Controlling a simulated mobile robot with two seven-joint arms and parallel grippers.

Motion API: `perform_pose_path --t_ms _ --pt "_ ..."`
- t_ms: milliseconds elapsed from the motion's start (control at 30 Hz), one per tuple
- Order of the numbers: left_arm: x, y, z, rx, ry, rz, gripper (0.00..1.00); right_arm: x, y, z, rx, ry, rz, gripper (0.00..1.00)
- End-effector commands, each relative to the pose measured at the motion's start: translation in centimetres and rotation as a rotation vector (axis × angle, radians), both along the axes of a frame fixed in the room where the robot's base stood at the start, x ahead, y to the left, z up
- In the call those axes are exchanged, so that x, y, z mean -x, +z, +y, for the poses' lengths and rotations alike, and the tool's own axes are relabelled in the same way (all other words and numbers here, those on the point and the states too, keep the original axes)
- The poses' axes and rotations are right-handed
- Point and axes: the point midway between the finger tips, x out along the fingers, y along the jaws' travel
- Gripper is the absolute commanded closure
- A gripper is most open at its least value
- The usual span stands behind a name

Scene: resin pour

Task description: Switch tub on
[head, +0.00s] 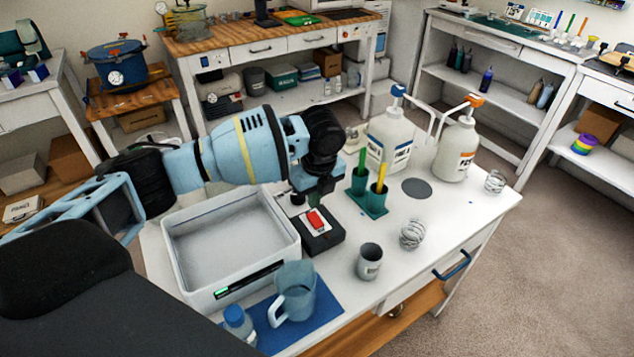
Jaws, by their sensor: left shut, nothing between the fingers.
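The tub (172,270) is a pale grey, open rectangular basin on the white table, and it looks empty. A dark strip on its front wall carries a lit green light (222,293). Just right of the tub sits a black switch box (322,241) with a red rocker (316,220) on a white plate. My left gripper (298,199) points down near the back left of the switch box. It is shut and empty; its fingertips are partly hidden, and I cannot tell if they touch the box. My right gripper is not in view.
A green holder (366,205) with sticks stands behind the switch box, with two pump bottles (390,140) (456,150) beyond. A jug (293,293) and a blue-capped bottle (238,323) are in front on a blue mat (322,315).

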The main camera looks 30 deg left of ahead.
Motion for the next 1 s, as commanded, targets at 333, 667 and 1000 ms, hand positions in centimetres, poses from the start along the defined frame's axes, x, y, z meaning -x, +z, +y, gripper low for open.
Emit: perform_pose_path --t_ms 333,667,1000 --pt "-0.3 -3.6 0.5 0.0 0.001 -0.001 1.0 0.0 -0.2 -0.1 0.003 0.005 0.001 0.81" --pt "-0.3 -3.9 0.5 0.0 0.0 -0.001 1.0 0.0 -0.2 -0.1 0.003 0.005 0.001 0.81" --pt "-0.4 -4.7 0.7 0.075 -0.001 0.046 1.0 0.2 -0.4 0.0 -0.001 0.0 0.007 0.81"
